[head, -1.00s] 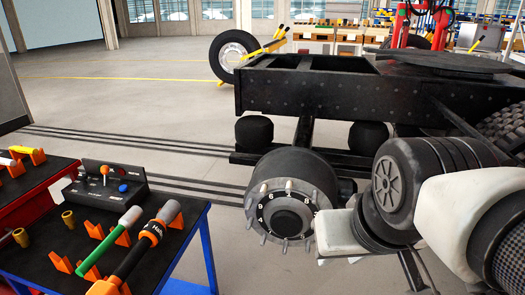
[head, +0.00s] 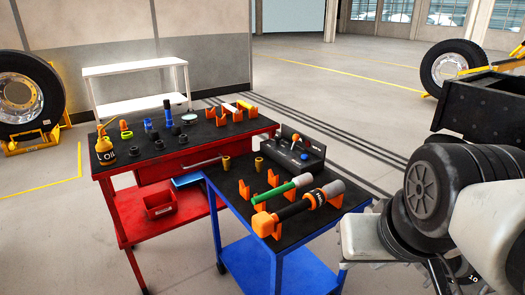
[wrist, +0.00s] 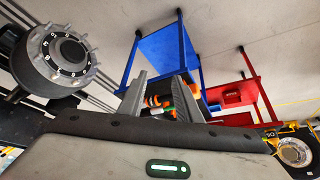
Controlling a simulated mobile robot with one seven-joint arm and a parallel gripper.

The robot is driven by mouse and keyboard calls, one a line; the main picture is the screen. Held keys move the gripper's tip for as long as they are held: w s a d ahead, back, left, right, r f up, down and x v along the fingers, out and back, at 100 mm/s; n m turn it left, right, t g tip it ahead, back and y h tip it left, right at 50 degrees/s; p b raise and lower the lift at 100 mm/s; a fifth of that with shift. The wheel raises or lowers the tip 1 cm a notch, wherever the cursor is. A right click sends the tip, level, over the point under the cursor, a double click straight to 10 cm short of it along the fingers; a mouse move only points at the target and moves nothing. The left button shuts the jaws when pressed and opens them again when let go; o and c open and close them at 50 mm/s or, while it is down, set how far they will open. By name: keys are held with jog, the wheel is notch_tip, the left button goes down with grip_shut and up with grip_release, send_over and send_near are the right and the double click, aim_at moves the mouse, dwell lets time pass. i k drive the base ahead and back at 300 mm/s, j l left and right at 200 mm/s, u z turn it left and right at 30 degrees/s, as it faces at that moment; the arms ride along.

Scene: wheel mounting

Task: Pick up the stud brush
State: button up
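A green-handled tool with a pale grey cylindrical end, which looks like the stud brush (head: 283,190), lies in orange holders on top of the blue cart (head: 262,225). A larger black and orange tool (head: 300,208) with a grey end lies just in front of it. In the wrist view, my gripper (wrist: 158,86) has its two fingers spread apart. The tools on the blue cart show small and farther off between the fingers, partly hidden by the gripper body. My gripper is apart from the cart and holds nothing visible. In the head view, its fingertips cannot be made out.
The red cart (head: 190,142) with bottles, sockets and more holders adjoins the blue cart. A black control box (head: 290,152) stands at the blue cart's back. The wheel hub (wrist: 62,55) shows in the wrist view. A wheel (head: 25,95) stands far left.

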aim_at(301, 182)
jog(key=u, duration=0.25)
jog(key=i+j+z, duration=0.3)
jog(key=j+z, duration=0.35)
jog(key=i+j+z, duration=0.1)
jog(key=j+z, duration=0.2)
jog(key=j, duration=0.25)
jog(key=j+z, duration=0.3)
jog(key=j, duration=0.15)
jog(key=i, duration=0.05)
